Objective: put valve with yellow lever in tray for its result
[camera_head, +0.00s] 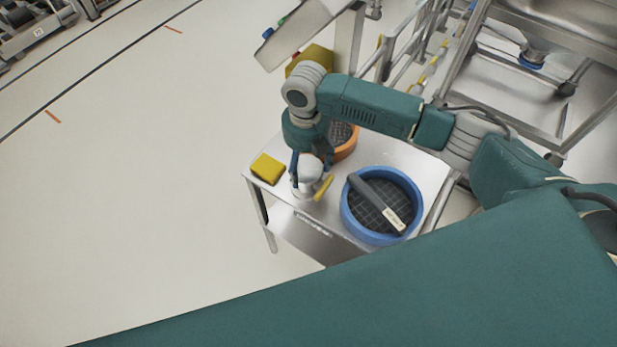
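The valve (307,180) is a pale, rounded metal body with a yellow lever (323,188) sticking out at its right. It is at the front left part of a small metal table (415,157). My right gripper (311,174) points down over the valve, with its fingers on either side of the body. I cannot tell whether the fingers press on it. A blue round tray (347,212) with a mesh floor stands to the right and holds a dark bar with a white label (393,217). An orange round tray (346,151) is behind the gripper, partly hidden. My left gripper is not in view.
A yellow block (267,168) lies at the table's left edge. A tilted panel with coloured buttons (298,30) and a yellow box (312,57) stand behind. Metal racks (545,100) fill the right back. The floor at left is clear.

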